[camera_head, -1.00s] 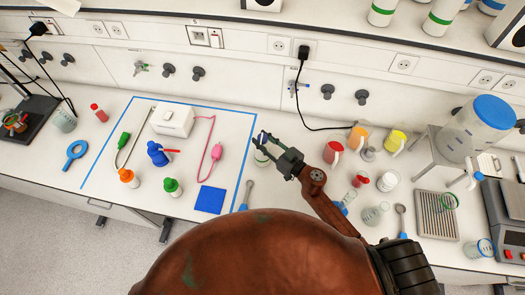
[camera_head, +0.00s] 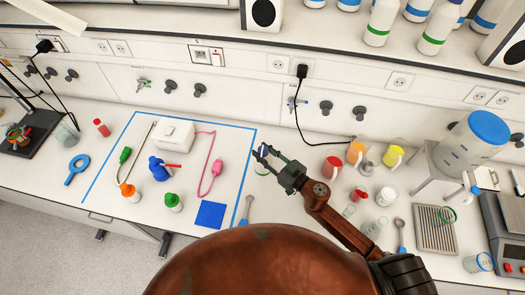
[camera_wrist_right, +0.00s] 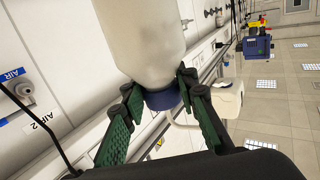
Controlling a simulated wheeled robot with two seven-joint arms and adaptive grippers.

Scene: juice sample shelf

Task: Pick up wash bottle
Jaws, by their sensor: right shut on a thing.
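My right gripper (camera_head: 264,153) is just right of the blue-taped area on the bench. In the right wrist view its fingers (camera_wrist_right: 158,98) are shut around the blue cap of a whitish, translucent bottle (camera_wrist_right: 145,38). A thin white curved tube (camera_wrist_right: 178,122) shows beside the cap. The bottle looks like the wash bottle. In the head view it is mostly hidden by the fingers, and I cannot tell whether its base touches the bench. My left gripper is not in view.
Red (camera_head: 331,167) and yellow (camera_head: 392,156) vessels and glassware stand right of my gripper.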

